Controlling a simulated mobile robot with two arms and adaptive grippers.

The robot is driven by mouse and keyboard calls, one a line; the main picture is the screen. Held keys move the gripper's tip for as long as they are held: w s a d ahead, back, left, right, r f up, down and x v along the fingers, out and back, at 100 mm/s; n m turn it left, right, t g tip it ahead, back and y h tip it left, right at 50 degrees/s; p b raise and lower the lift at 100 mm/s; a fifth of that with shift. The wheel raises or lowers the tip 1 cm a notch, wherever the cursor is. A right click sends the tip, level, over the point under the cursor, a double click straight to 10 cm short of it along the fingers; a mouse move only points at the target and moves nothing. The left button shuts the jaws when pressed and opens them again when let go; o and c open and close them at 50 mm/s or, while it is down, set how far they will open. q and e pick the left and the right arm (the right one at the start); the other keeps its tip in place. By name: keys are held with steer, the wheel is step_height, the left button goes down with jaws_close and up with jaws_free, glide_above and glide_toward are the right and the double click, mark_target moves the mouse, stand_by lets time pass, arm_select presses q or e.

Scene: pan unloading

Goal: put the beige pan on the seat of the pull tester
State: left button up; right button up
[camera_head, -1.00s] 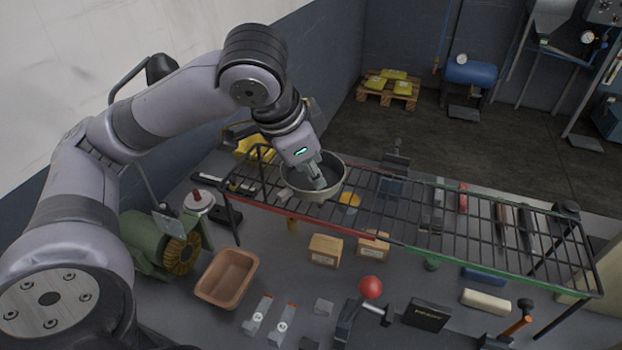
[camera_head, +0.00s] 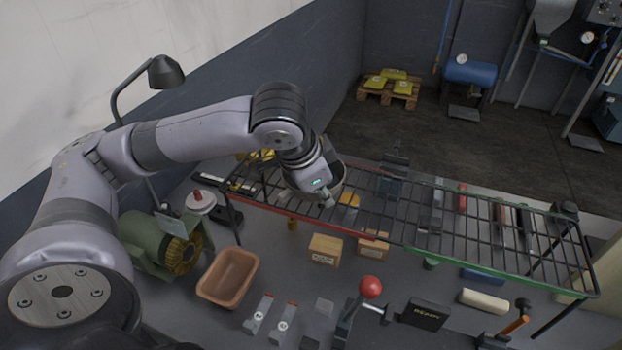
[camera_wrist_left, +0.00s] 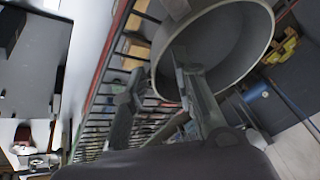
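The beige pan (camera_head: 341,176), a round grey-beige vessel, sits at the left end of the wire rack, largely hidden behind my left gripper (camera_head: 327,201) in the head view. In the left wrist view the pan (camera_wrist_left: 228,45) shows large, its opening partly facing the camera. My left gripper (camera_wrist_left: 156,68) has its two fingers spread apart, with the pan's rim and wall close to them. One finger overlaps the pan and the other is outside it. I cannot tell if they touch. I cannot pick out the pull tester's seat with certainty. My right gripper is not in view.
The wire rack (camera_head: 477,238) stands over the grey table with a red and green front rail. A terracotta bin (camera_head: 227,277), a green motor (camera_head: 150,243), small wooden boxes (camera_head: 326,249) and a lever with a red ball (camera_head: 370,287) are in front or beneath.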

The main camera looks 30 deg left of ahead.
arm_select(q)
jaws_close()
stand_by(0.7)
step_height(320, 180, up, 20)
steer(key=p, duration=0.1)
stand_by(0.4)
